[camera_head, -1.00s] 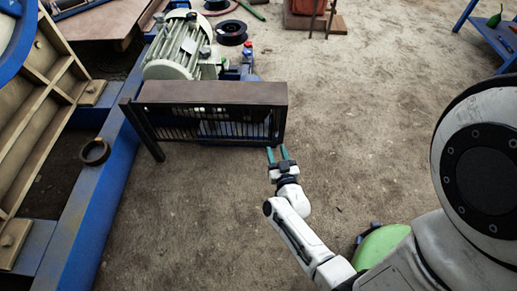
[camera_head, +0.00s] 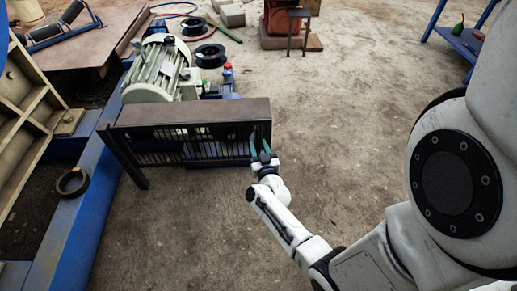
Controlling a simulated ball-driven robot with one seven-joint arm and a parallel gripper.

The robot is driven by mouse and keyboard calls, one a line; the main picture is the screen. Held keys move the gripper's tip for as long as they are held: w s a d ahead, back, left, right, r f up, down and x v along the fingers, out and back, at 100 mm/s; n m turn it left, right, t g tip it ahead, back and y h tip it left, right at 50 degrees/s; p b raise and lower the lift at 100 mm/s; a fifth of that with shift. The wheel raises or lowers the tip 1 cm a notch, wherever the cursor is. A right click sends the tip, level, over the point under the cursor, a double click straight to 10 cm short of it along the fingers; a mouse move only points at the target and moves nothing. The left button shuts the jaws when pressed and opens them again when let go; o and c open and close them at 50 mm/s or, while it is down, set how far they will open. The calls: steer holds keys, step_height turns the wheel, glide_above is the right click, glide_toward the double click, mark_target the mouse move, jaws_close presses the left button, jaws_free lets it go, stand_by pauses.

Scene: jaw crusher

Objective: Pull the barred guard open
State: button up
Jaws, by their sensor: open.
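The barred guard (camera_head: 185,112) is a dark brown box-like frame with a solid top and vertical bars on its front. It stands out from the blue machine frame, with a post at its left end. My gripper (camera_head: 260,146) is at the guard's right end, in front of the bars. Its two teal fingers are apart and point up toward the guard's right edge. Whether a finger touches the guard or a bar lies between them, I cannot tell.
A grey-green motor (camera_head: 160,72) sits behind the guard. A blue machine frame (camera_head: 88,205) with a dark ring (camera_head: 73,182) runs along the left. Black spools (camera_head: 210,55) lie behind. A blue stand (camera_head: 462,40) is at the upper right. The ground in front and to the right is clear.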

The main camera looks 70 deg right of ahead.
jaws_close()
stand_by(0.4)
stand_by(0.4)
